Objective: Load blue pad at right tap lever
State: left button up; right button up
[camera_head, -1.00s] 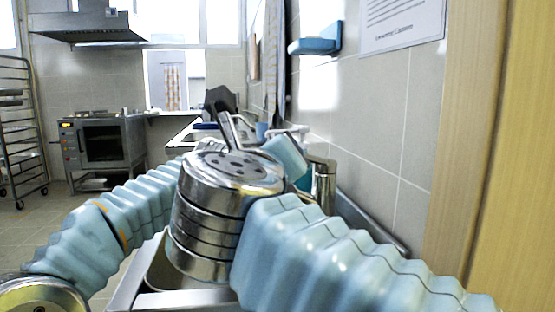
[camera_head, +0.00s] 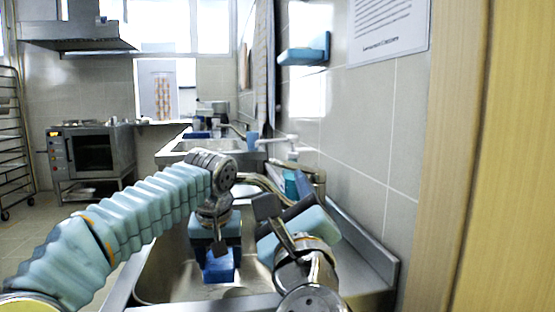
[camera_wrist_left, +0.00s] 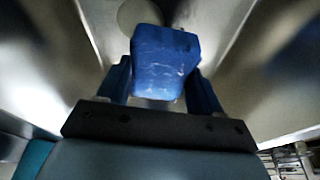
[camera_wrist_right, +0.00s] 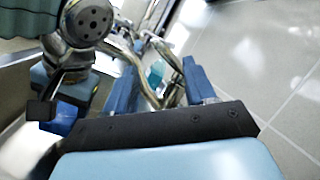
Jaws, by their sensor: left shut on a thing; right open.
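The blue pad (camera_head: 219,266) is a small block low over the sink basin. In the left wrist view the pad (camera_wrist_left: 165,62) sits between the two blue fingers of my left gripper (camera_wrist_left: 163,82), which is shut on it and points down into the basin. My right gripper (camera_wrist_right: 161,86) is open, its fingers spread with nothing gripped. The chrome tap (camera_wrist_right: 146,88) shows beyond and between those fingers. I cannot tell which part is the right lever.
The steel sink rim (camera_head: 122,290) surrounds the basin, with the tiled wall (camera_head: 360,120) close on the right. A light blue wall holder (camera_head: 304,52) hangs above. A second sink (camera_head: 190,145) and an oven (camera_head: 92,155) stand farther back. A wooden panel (camera_head: 500,150) edges the right.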

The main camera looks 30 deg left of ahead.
aim_at(279, 165)
jog(key=x, duration=1.1)
jog(key=shift+w+a, duration=0.2)
grip_shut()
jog(key=shift+r, duration=0.15)
